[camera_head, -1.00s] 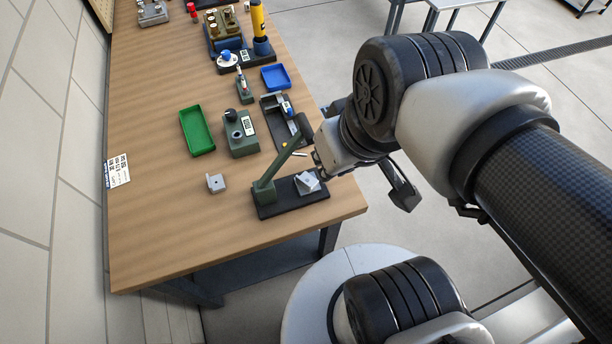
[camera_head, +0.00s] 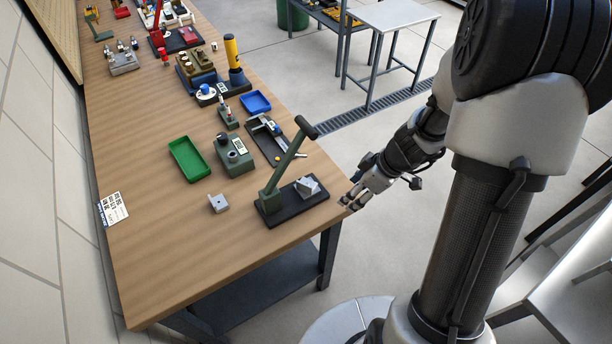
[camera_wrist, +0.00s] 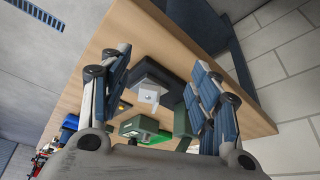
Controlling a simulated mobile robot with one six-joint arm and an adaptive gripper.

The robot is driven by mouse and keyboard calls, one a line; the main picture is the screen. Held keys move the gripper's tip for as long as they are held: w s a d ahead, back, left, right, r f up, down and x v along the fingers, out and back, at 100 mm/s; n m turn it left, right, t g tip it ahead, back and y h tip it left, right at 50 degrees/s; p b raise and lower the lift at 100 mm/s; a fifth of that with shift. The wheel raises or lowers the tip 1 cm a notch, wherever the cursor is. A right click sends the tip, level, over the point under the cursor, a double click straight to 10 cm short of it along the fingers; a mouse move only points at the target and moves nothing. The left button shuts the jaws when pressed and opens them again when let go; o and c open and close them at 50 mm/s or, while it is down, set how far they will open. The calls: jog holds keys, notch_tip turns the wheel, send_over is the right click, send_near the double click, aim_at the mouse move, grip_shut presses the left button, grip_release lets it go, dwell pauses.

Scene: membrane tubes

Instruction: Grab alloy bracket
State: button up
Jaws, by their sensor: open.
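Two small grey metal pieces are in view, and I cannot tell for sure which is the alloy bracket. An angular silver piece (camera_head: 307,187) rests tilted on the black base of the green lever press (camera_head: 270,199). My gripper (camera_head: 348,203) is open and empty, just off the table's right edge, to the right of the press. In the wrist view, a pale grey piece (camera_wrist: 149,95) on a dark base shows between my open fingers (camera_wrist: 159,62).
The press lever (camera_head: 290,158) slants up to the right above its base. A green tray (camera_head: 188,160), a green instrument box (camera_head: 235,157) and a blue tray (camera_head: 255,103) stand behind. The wooden table (camera_head: 175,265) is clear at the front left.

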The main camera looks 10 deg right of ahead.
jog(key=p, duration=0.2)
send_over(309, 185)
jog(key=s+d, duration=0.1)
jog(key=shift+s+d, duration=0.15)
jog(key=shift+s, duration=0.05)
jog(key=b+x, duration=0.1)
jog(key=x, duration=0.4)
jog(key=c, duration=1.2)
jog(key=shift+r, duration=0.1)
jog(key=shift+c, duration=0.2)
